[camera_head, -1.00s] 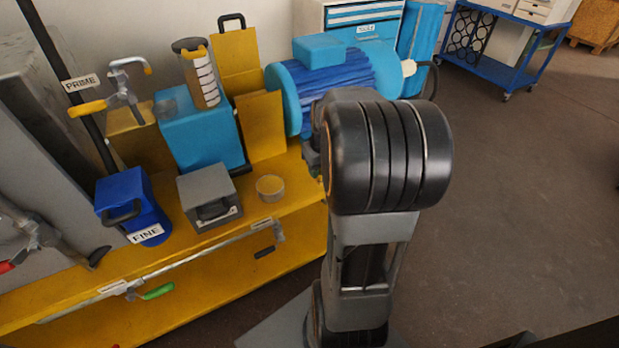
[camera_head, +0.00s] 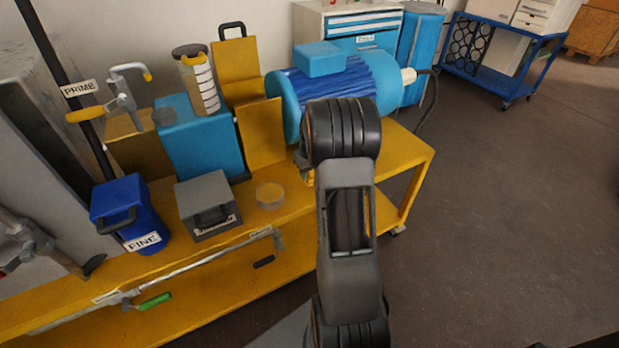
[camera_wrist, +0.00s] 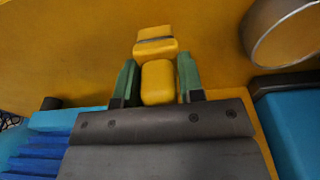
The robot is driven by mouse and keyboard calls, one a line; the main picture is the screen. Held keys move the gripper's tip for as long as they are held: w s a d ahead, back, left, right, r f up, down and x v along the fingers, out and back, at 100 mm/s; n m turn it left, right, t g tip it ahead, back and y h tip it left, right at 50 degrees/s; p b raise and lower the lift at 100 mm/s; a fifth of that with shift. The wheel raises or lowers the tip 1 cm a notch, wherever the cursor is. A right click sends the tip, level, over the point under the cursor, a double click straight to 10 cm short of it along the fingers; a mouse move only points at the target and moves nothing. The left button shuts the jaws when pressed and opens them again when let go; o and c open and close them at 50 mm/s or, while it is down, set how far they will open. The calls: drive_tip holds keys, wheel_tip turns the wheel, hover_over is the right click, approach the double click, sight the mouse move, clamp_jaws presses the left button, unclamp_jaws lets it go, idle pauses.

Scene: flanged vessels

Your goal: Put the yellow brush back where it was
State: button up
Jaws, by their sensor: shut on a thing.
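The yellow brush (camera_wrist: 158,82) is between the two green fingers of my gripper (camera_wrist: 158,84) in the wrist view. Its yellow body shows there, with a second yellow part and a thin dark band just beyond the fingertips. My gripper is shut on it. The yellow bench top (camera_wrist: 80,50) fills the background, and I cannot tell whether the brush touches it. In the head view my arm hides most of the gripper and brush, beside the blue motor (camera_head: 335,85).
A grey box (camera_head: 208,205), a blue FINE container (camera_head: 130,215) and a light-blue block (camera_head: 203,145) stand further left. Bare bench top (camera_head: 405,155) lies right of my arm.

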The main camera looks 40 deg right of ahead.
drive_tip(key=shift+f, duration=1.1)
drive_tip(key=shift+f, duration=0.1)
drive_tip(key=o, duration=0.9)
